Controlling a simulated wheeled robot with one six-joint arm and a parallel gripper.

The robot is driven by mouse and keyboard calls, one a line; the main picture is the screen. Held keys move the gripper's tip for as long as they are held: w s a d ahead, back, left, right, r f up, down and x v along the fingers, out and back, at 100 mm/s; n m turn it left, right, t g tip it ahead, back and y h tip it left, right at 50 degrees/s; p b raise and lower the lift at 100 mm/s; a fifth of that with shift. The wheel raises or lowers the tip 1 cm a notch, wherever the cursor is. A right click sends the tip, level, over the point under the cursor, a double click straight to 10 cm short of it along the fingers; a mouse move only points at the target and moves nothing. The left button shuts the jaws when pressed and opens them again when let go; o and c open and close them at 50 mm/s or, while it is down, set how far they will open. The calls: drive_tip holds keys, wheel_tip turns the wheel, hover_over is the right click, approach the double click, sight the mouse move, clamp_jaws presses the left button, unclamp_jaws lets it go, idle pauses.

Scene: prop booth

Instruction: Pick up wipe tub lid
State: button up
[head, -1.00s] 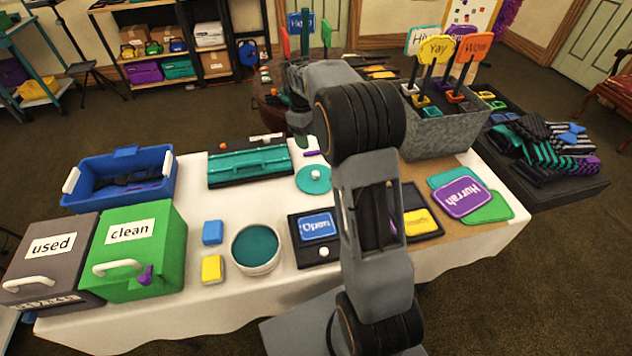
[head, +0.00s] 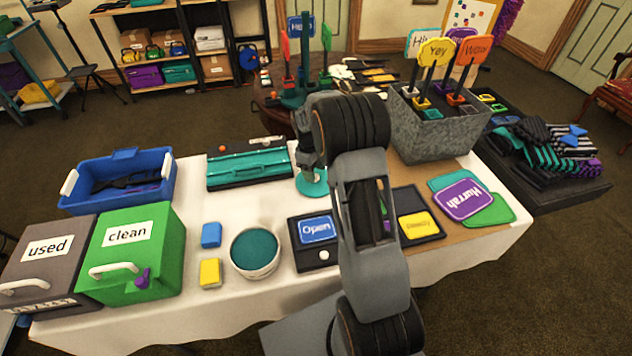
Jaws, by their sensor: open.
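The wipe tub lid (head: 316,188) is a flat teal disc on the white tablecloth, behind the tub and right of the teal case. The wipe tub (head: 255,254) is a round white tub with a teal top surface, nearer the front edge. My gripper (head: 309,166) points down over the lid and hides its back part and its knob. The gripper is open, but its fingers are small and partly hidden by my arm. I cannot tell whether they touch the lid.
A teal case (head: 248,168) lies close left of the lid. A black tray with an "Open" sign (head: 317,229) is in front of it. A metal bin of signs (head: 437,135) stands right. White cloth is clear between the tub and the teal case.

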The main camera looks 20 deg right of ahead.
drive_tip(key=shift+s+f, duration=0.1)
drive_tip(key=shift+f, duration=0.8)
drive_tip(key=c, duration=1)
